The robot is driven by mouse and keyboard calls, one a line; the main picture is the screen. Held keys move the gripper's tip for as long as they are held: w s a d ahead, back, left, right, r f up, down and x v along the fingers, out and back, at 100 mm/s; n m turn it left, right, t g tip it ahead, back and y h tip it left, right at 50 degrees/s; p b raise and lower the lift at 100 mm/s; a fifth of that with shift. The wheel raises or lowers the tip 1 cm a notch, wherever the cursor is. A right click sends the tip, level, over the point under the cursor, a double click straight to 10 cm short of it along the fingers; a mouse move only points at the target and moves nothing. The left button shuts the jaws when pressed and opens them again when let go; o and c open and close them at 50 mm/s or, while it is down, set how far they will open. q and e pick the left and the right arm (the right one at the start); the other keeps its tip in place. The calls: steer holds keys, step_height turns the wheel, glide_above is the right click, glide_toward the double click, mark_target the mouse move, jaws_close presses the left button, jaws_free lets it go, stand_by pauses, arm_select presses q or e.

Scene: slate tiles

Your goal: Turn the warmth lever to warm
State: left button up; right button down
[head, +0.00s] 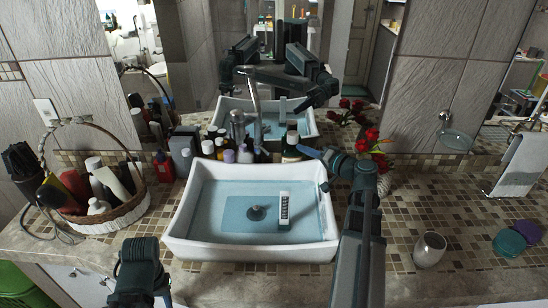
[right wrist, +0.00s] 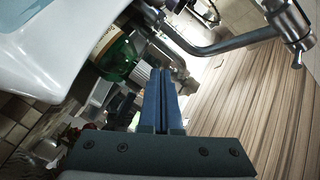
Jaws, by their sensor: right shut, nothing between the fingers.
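The chrome tap (head: 257,103) stands behind the white basin in the head view. It also shows at the top right of the right wrist view (right wrist: 225,44), with a small stub (right wrist: 297,58) at one end. I cannot tell which part is the warmth lever or how it is set. My right gripper (head: 305,151) is near the basin's back right corner, to the right of the tap and apart from it. In the right wrist view its blue fingers (right wrist: 163,85) are together and empty. My left arm shows at the lower left, but its gripper is out of view.
The white basin (head: 183,222) holds water and a small white tube (head: 284,210). Several bottles stand behind it, including a green bottle (right wrist: 117,60). A wicker basket (head: 118,216) is at left, red roses (head: 368,138) and a metal cup (head: 430,250) at right. A mirror backs the counter.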

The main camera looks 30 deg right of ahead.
mark_target(265, 151)
arm_select(q)
steer(key=shift+f, duration=0.3)
arm_select(e)
steer(key=shift+w+f, duration=0.15)
steer(key=shift+f, duration=0.15)
steer(key=w+a+f+b, duration=0.1)
steer(key=w, duration=0.2)
steer(key=w+a+f+b, duration=0.1)
steer(key=w+a, duration=0.1)
steer(key=w, duration=0.1)
steer(key=w+a+f+b, duration=0.1)
steer(key=w, duration=0.2)
steer(key=shift+w+a, duration=0.15)
steer(key=shift+a, duration=0.05)
arm_select(q)
steer(key=shift+f, duration=1.75)
arm_select(e)
steer(key=shift+a+f, duration=0.25)
steer(key=shift+a, duration=0.35)
steer(key=shift+a+f+b, duration=0.3)
steer(key=shift+a+b, duration=0.25)
steer(key=shift+a, duration=0.45)
arm_select(q)
steer(key=shift+f, duration=0.2)
arm_select(e)
steer(key=shift+d, duration=0.1)
steer(key=shift+r, duration=0.15)
